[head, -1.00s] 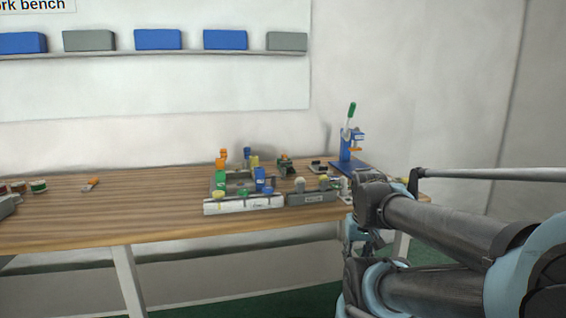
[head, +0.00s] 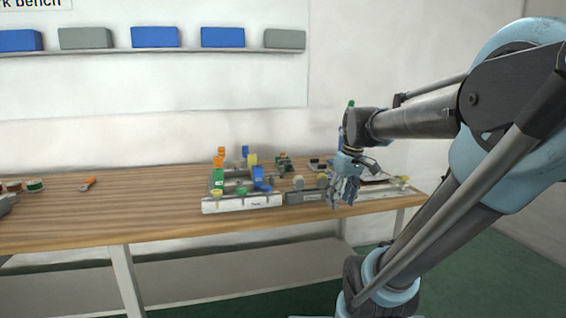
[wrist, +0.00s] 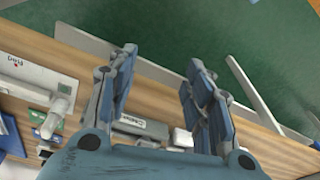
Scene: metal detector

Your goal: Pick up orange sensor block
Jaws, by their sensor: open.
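A small orange block (head: 219,157) stands among the parts at the back left of the fixture group on the bench, in the head view. It looks like the orange sensor block, but it is too small to be sure. My gripper (head: 343,194) hangs fingers-down over the right part of the bench, near its front edge, well to the right of the orange block. In the wrist view my gripper (wrist: 162,58) is open, with nothing between its fingers. No orange block shows in the wrist view.
A white labelled fixture (head: 243,203) and a grey labelled block (head: 305,196) line the bench front. Blue (head: 262,180) and green (head: 218,179) parts stand behind. A press, mostly hidden by my arm, stands at the right back.

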